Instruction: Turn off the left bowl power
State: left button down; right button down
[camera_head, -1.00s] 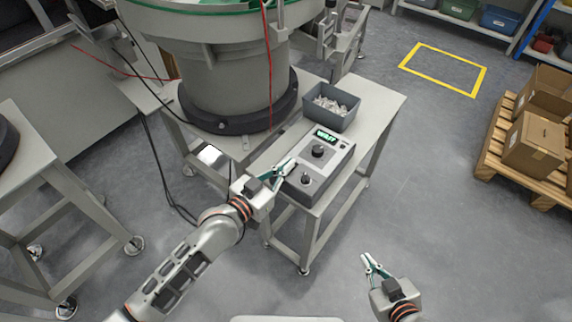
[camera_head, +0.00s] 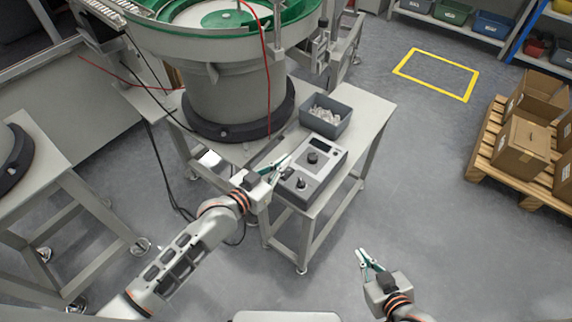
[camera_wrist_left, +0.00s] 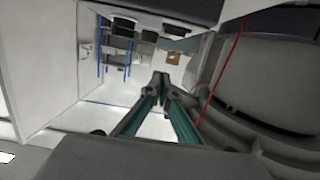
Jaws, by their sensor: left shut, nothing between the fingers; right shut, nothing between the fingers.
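The grey bowl control box (camera_head: 325,158) sits on the small table beside the bowl feeder (camera_head: 232,95). It has two black knobs and a dark display (camera_head: 324,142). My left gripper (camera_head: 284,161) is shut and empty, its tips close to the left side of the box; I cannot tell if they touch it. In the left wrist view its fingers (camera_wrist_left: 160,84) are together, below a dark grey body at the top edge. The power switch cannot be made out. My right gripper (camera_head: 362,253) is shut and empty, over the floor at lower right, away from the table.
A grey bin (camera_head: 345,109) of clear parts stands behind the control box. A red cable (camera_head: 268,70) hangs in front of the feeder. A pallet (camera_head: 484,166) with cardboard boxes is at the right. Another table (camera_head: 52,197) stands at the left. Floor right of the small table is clear.

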pick_arm(q)
jog(key=r+v, duration=0.1)
jog(key=v, duration=0.7)
jog(key=shift+s+p, duration=0.15)
jog(key=shift+p, duration=0.3)
jog(key=shift+s+a+f, duration=0.1)
jog(key=shift+a, duration=0.05)
